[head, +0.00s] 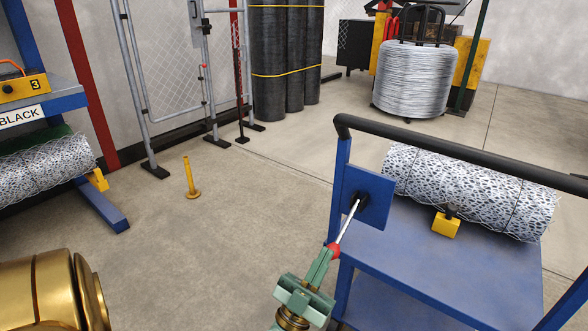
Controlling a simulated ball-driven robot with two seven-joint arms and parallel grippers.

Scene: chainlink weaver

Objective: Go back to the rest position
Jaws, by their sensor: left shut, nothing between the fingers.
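My left gripper (320,264), with green fingers, is in the lower middle of the head view, in front of the blue cart (440,265). Its fingers are shut with nothing between them. The fingertips are close to the red knob (334,250) of a lever. I cannot tell whether they touch it. The lever's silver rod (347,222) slants up to a black hub on the cart's blue side plate (378,183). My right gripper is out of view.
A wire mesh roll (460,190) lies on the cart beside a yellow chock (446,226), under a black handrail (430,148). A yellow post (189,178) stands on the open floor. A blue rack (100,203) with another mesh roll (45,167) is at left. A wire coil (414,80) stands behind.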

